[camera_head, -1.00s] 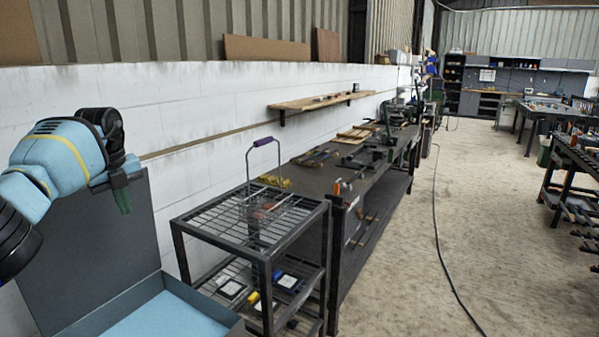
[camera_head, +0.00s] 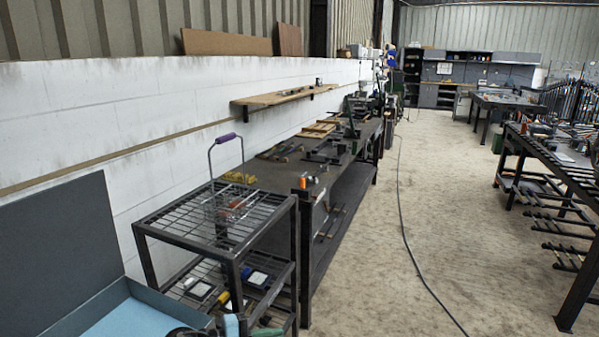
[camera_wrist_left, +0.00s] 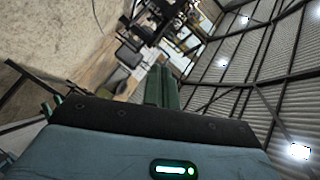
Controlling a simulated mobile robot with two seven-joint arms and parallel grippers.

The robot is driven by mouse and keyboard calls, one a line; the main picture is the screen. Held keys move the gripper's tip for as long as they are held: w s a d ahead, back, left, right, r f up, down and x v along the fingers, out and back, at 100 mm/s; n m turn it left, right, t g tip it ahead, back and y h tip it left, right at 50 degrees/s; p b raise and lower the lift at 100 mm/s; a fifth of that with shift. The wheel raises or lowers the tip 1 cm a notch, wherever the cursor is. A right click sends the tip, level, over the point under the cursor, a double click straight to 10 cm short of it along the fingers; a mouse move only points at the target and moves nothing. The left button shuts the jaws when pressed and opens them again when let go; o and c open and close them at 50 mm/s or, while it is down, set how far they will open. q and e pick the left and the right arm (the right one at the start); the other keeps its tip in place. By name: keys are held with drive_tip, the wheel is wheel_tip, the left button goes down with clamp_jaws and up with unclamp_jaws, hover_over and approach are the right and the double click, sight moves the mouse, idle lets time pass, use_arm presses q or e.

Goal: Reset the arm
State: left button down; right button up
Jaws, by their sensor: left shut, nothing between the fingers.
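My left gripper (camera_wrist_left: 163,82) shows in the left wrist view with its dark green fingers together and nothing between them. Beyond the fingers, that view is tilted and shows the workshop floor, dark equipment and the corrugated wall. In the head view, only small pieces of my left arm and the green gripper (camera_head: 267,332) show at the bottom edge, in front of the metal rack. The rest of that arm is cut off by the frame. My right gripper is in neither view.
A black wire rack (camera_head: 170,229) holds a wire basket with a purple handle (camera_head: 226,138). An open blue-lined box (camera_head: 125,318) stands at lower left. A long workbench (camera_head: 275,178) runs along the white wall. A cable (camera_head: 402,215) crosses the open floor (camera_head: 460,220).

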use_arm(q)
drive_tip(key=s+a+f+n+t+y, duration=0.1)
drive_tip(key=s+a+f+n+y, duration=0.3)
drive_tip(key=s, duration=0.7)
drive_tip(key=s+a+f+n+t+y, duration=0.1)
drive_tip(key=s+a+f+n+y, duration=0.4)
drive_tip(key=s+f+n, duration=0.3)
drive_tip(key=s+a+f+n+t+y, duration=0.1)
drive_tip(key=s+a+f+n+y, duration=0.3)
drive_tip(key=s+n, duration=0.8)
drive_tip(key=shift+s+a+f+t, duration=0.4)
drive_tip(key=shift+s+a+f, duration=0.2)
drive_tip(key=shift+s+f, duration=0.3)
